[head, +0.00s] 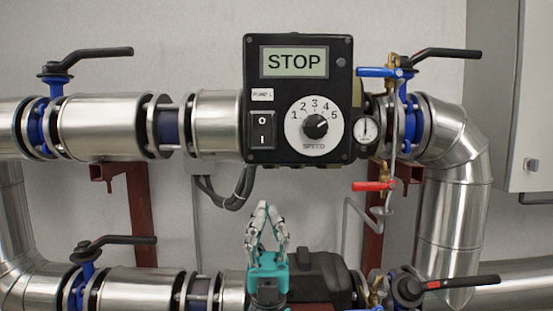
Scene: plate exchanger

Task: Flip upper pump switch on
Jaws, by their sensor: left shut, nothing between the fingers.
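The upper pump's black control box (297,98) is on the upper pipe in the head view. Its display (293,62) reads STOP. The black rocker switch (263,130) is at the box's lower left, marked O above and I below. A round speed dial (314,124) is right of the switch, its pointer turned toward the upper right near 5. My left gripper (264,210), with grey fingers and a teal body, is shut and empty. It shows below the box, apart from the switch in the picture, with fingertips pointing up. My right gripper is not in view.
Black valve levers (95,54) stick out above the upper pipe on both sides. A blue lever (375,72), a gauge (366,129) and a red lever (373,186) are right of the box. Cables (232,194) hang below it. A lower pipe line (131,287) runs beneath.

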